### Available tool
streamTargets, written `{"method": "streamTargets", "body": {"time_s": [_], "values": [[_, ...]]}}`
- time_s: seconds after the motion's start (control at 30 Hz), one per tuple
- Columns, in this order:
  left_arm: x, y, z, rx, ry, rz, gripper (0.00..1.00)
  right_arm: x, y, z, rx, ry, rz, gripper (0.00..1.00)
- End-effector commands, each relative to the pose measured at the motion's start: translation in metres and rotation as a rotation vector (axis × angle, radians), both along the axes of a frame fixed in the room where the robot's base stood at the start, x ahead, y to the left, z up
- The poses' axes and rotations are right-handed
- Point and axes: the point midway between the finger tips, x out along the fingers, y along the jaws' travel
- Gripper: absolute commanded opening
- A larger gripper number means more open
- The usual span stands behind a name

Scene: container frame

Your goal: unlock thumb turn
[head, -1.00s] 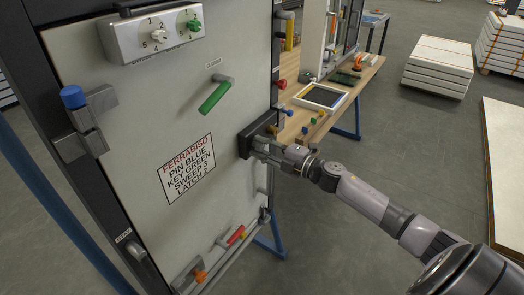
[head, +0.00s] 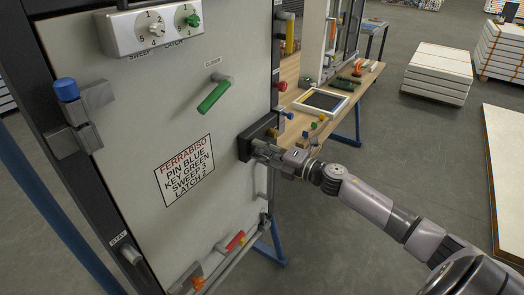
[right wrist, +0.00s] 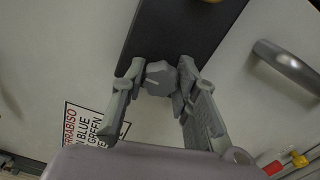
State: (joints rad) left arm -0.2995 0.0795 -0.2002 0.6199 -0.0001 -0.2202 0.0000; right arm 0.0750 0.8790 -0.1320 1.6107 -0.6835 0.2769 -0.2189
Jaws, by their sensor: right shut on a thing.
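The thumb turn (right wrist: 160,78) is a small grey knob with a pale line mark, on a dark lock plate (right wrist: 182,30). My right gripper (right wrist: 157,82) is shut on it, one finger on each side, in the right wrist view. In the head view, the dark lock plate (head: 257,134) sits at the right edge of the pale door panel (head: 140,110), and my right gripper (head: 262,153) reaches it from the right. The fingers mostly hide the thumb turn there. My left gripper is out of view.
The panel also bears a green handle (head: 214,95), a blue-topped pin (head: 67,90), a two-dial box (head: 155,30) and a printed sign (head: 185,170). A grey lever handle (right wrist: 288,65) is near my right gripper. A wooden workbench (head: 345,88) stands behind.

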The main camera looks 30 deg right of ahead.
Motion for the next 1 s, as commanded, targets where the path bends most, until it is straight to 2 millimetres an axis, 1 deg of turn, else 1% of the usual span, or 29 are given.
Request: {"method": "streamTargets", "body": {"time_s": [0.23, 0.27, 0.53, 0.57, 0.87, 1.0], "values": [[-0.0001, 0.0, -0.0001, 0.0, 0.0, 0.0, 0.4, -0.0005, 0.0009, -0.0015, -0.003, 0.002, 0.003, 0.0], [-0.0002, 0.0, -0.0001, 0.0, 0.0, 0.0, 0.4, -0.0005, 0.0009, -0.0015, -0.003, 0.002, 0.003, 0.29], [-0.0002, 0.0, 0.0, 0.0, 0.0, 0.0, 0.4, -0.0002, 0.0005, -0.0008, -0.001, 0.001, 0.002, 0.47], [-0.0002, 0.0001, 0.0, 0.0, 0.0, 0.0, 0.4, -0.0002, 0.0004, -0.0007, 0.0, 0.001, 0.001, 0.48], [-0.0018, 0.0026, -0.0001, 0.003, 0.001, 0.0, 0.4, -0.0008, 0.0, -0.0005, 0.001, 0.001, 0.001, 0.48], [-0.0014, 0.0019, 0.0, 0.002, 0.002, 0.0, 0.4, -0.0086, -0.0028, -0.0018, 0.001, 0.003, 0.002, 0.48]]}}
